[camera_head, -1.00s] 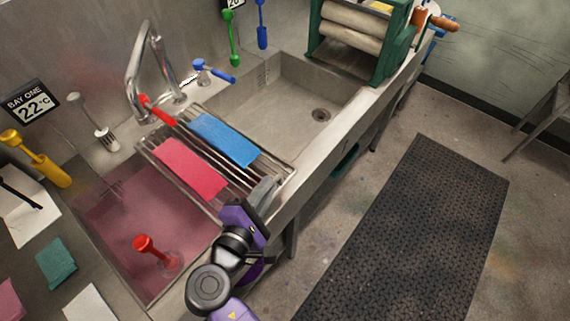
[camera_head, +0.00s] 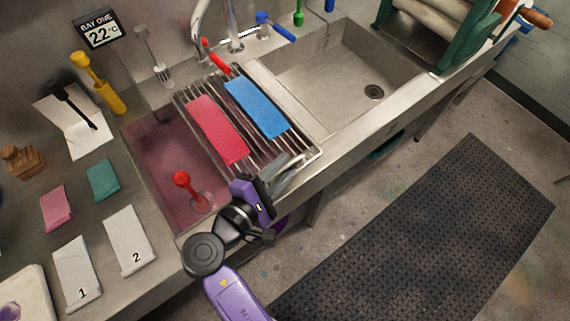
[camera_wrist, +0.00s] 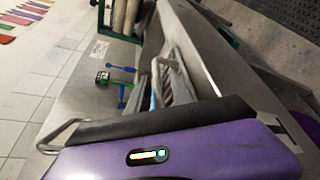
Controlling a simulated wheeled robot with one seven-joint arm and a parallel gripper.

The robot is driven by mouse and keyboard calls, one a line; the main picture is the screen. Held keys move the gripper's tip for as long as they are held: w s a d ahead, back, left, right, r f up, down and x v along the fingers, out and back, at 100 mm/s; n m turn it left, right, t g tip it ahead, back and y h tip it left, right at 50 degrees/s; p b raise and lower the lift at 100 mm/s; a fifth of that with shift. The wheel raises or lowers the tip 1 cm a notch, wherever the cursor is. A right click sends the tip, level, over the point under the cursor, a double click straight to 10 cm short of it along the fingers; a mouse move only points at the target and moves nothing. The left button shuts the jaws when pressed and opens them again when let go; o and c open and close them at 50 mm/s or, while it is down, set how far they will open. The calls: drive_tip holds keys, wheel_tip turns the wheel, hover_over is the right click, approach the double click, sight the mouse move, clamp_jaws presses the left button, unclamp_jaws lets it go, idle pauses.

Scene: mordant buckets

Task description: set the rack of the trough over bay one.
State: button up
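The rack (camera_head: 241,75) is a metal frame with slats. It lies across the trough near the divider, its left part over bay one (camera_head: 150,150), the left basin with pink liquid, and its right part by the empty right basin (camera_head: 330,80). A pink-red cloth (camera_head: 217,128) and a blue cloth (camera_head: 257,106) lie on it. My gripper (camera_head: 286,174) is at the rack's front end, by the trough's front rim. Its grey fingers overlap that end in the picture; whether they grip it is unclear. In the wrist view my purple gripper body hides much of the contact.
A red-handled plunger (camera_head: 186,185) stands in bay one. A red tap lever (camera_head: 214,56) and faucet (camera_head: 233,30) are close behind the rack. Yellow (camera_head: 99,85) and grey (camera_head: 152,55) tools stand left of them. A green-framed roller machine (camera_head: 450,30) is at the right.

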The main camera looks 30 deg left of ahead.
drive_tip(key=shift+w, duration=0.1)
drive_tip(key=shift+b+v, duration=0.65)
drive_tip(key=shift+v, duration=3.25)
